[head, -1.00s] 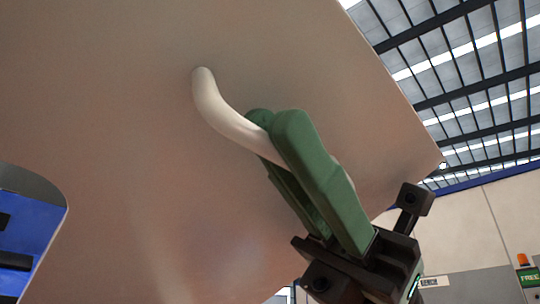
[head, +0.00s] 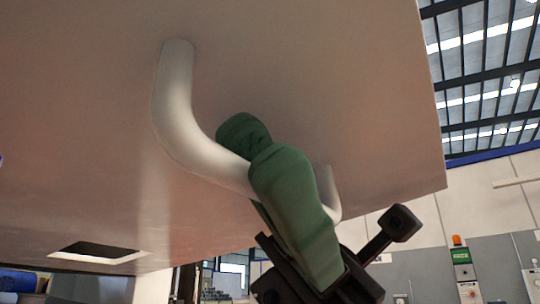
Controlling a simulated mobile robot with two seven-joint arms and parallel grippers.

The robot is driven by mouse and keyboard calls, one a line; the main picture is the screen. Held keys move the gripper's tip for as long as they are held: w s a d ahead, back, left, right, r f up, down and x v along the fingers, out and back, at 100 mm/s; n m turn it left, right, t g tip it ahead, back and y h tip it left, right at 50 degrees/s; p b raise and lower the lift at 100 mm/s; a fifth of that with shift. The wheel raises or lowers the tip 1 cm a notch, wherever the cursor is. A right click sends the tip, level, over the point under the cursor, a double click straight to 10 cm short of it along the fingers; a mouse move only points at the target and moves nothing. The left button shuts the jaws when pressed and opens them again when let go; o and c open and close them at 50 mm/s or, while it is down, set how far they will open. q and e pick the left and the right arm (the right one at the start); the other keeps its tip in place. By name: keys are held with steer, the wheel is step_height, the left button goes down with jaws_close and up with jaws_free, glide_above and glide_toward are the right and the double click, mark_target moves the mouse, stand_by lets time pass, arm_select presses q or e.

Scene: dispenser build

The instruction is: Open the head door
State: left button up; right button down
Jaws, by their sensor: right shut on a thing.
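The head door (head: 330,70) is a large, flat, pale brownish panel that fills the upper left and middle of the head view. Its white curved bar handle (head: 178,105) stands out from the panel. My right gripper (head: 248,148), with green fingers and a black body, is shut on the middle of the handle, one finger on each side. The handle's right end shows just past the fingers. My left gripper is not in view.
A rectangular cutout (head: 98,251) shows near the panel's lower left edge. Beyond the panel are a pale wall, grey cabinets and a signal light (head: 457,241). Open space lies to the right of the panel's edge.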

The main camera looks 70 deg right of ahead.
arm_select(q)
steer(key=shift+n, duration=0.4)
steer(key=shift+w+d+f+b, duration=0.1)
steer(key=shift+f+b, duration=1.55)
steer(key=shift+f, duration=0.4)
arm_select(e)
steer(key=shift+f, duration=2.65)
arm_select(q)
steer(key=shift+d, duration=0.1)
arm_select(e)
steer(key=c, duration=1.2)
jaws_free()
steer(key=shift+w+d, duration=0.1)
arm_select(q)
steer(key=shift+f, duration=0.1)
arm_select(e)
steer(key=shift+f, duration=0.1)
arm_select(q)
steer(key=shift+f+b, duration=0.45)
arm_select(e)
steer(key=shift+v, duration=6.25)
